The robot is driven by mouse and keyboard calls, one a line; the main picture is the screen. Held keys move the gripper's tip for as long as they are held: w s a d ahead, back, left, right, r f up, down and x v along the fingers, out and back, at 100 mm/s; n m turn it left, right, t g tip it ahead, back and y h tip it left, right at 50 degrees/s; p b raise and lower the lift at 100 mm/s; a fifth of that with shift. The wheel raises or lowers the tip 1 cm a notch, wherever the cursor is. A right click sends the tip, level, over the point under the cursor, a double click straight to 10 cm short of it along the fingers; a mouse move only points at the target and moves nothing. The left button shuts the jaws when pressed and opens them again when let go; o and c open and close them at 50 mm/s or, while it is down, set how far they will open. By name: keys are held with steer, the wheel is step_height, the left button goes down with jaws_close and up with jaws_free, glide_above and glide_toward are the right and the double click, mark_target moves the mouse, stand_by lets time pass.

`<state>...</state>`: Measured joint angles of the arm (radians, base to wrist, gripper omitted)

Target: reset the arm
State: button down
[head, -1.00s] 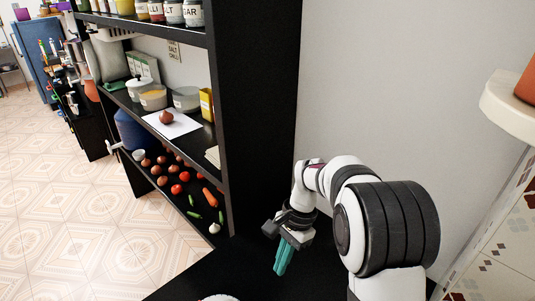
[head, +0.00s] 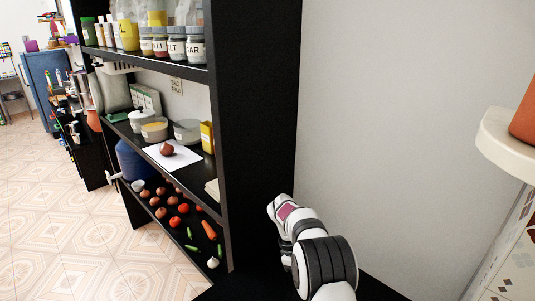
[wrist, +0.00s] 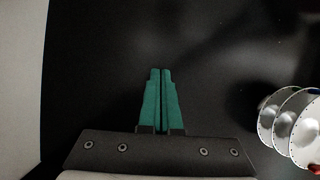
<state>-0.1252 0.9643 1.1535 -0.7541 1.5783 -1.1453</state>
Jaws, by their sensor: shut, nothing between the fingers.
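My gripper (wrist: 160,88) shows in the wrist view, with its two green fingers side by side and closed together. Nothing is between them. They are over a dark, bare surface (wrist: 225,60). In the head view my white and black arm stands at the lower middle, right of the black shelf unit (head: 255,130), and the gripper itself is out of sight there.
Round silvery discs or plates (wrist: 300,135) lie at the right of the wrist view. The shelf holds jars (head: 178,45), pots, a white sheet (head: 190,156) with a round brown item, and vegetables (head: 183,209) below. A pale ledge (head: 505,140) juts out at the right.

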steer(key=s+d+r, duration=0.2)
steer(key=s+r, duration=0.2)
steer(key=r, duration=0.1)
steer(key=shift+d+r, duration=0.15)
steer(key=shift+r, duration=0.1)
steer(key=w+a+f+m, duration=0.2)
steer(key=w+a+f, duration=0.2)
steer(key=f, duration=0.1)
steer(key=s+a+r+m+y, duration=0.2)
steer(key=r+m, duration=0.4)
steer(key=m, duration=0.3)
steer(key=s+a+r+m+y, duration=0.2)
steer(key=s+r+m+y, duration=0.2)
steer(key=m, duration=0.5)
step_height(320, 180, up, 3)
steer(key=shift+f+t, duration=0.15)
steer(key=shift+t, duration=0.25)
